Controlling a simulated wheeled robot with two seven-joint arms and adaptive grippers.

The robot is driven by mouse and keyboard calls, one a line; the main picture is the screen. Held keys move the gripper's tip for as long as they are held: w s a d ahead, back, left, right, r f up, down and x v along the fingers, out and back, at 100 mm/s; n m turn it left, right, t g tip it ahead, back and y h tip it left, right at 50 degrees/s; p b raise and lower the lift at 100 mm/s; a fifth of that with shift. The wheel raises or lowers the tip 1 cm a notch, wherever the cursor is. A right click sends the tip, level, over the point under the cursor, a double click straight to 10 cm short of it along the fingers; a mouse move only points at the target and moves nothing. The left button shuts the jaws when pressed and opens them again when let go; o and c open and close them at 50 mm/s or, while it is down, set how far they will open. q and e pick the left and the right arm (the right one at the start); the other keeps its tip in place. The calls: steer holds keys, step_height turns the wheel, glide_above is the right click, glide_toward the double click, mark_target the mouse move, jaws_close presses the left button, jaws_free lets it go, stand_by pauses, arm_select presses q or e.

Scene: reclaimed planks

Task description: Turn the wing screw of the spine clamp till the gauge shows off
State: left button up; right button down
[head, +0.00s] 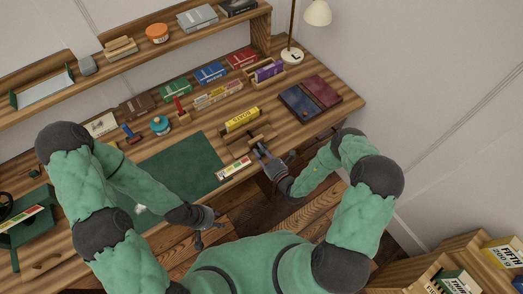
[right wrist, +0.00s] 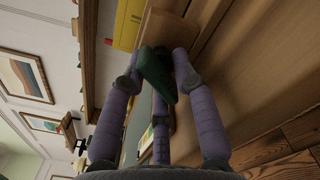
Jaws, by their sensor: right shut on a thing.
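The spine clamp (head: 262,134) is a wooden frame near the desk's front edge, with a yellow book (head: 242,119) at its back. A strip with coloured bands, which looks like the gauge (head: 233,168), lies to its left; I cannot read its pointer. My right gripper (head: 262,153) is at the clamp's front. In the right wrist view, its purple fingers (right wrist: 158,80) are closed around the dark green wing screw (right wrist: 155,68), partly hiding it. The yellow book also shows there (right wrist: 128,25). My left gripper (head: 208,228) is open and empty at the desk's front edge, away from the clamp.
A green mat (head: 180,165) lies left of the clamp. A green press (head: 22,228) with another banded strip stands at far left. Blue and red books (head: 310,97), a lamp (head: 292,55) and a row of boxes stand behind. A bookcase (head: 465,262) is at lower right.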

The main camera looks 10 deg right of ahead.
steer(key=shift+r, duration=0.15)
steer(key=c, duration=1.2)
jaws_free()
steer(key=shift+a, duration=0.15)
steer(key=shift+s+d, duration=0.25)
steer(key=shift+s, duration=0.25)
steer(key=v, duration=1.1)
